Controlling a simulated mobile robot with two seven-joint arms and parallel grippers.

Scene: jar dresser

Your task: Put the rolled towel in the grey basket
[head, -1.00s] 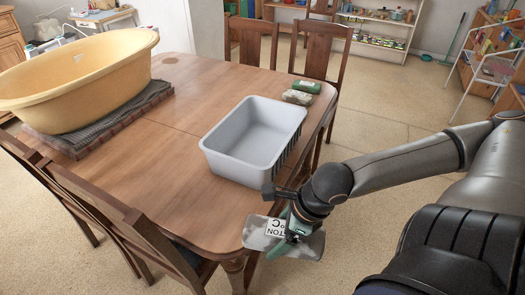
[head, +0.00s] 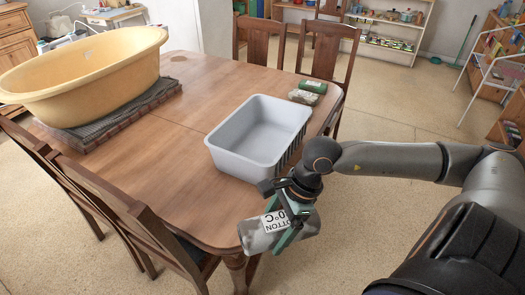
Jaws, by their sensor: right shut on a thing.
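The grey basket (head: 222,160) stands on the right side of the wooden table, its open top facing up and its inside looking empty. My right gripper (head: 290,220) is shut on the rolled towel (head: 256,238), a grey roll with a white label reading "COTTON". It holds the towel in front of the basket and nearer to me, around the table's near right corner. The towel is apart from the basket and outside it. The fingers hide the middle of the towel. My left gripper is not in view.
A large yellow tub (head: 85,75) sits on a dark mat (head: 120,112) at the table's left. A green roll (head: 312,87) and a pale roll (head: 303,97) lie behind the basket. Wooden chairs stand around the table (head: 165,150). Open floor lies right.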

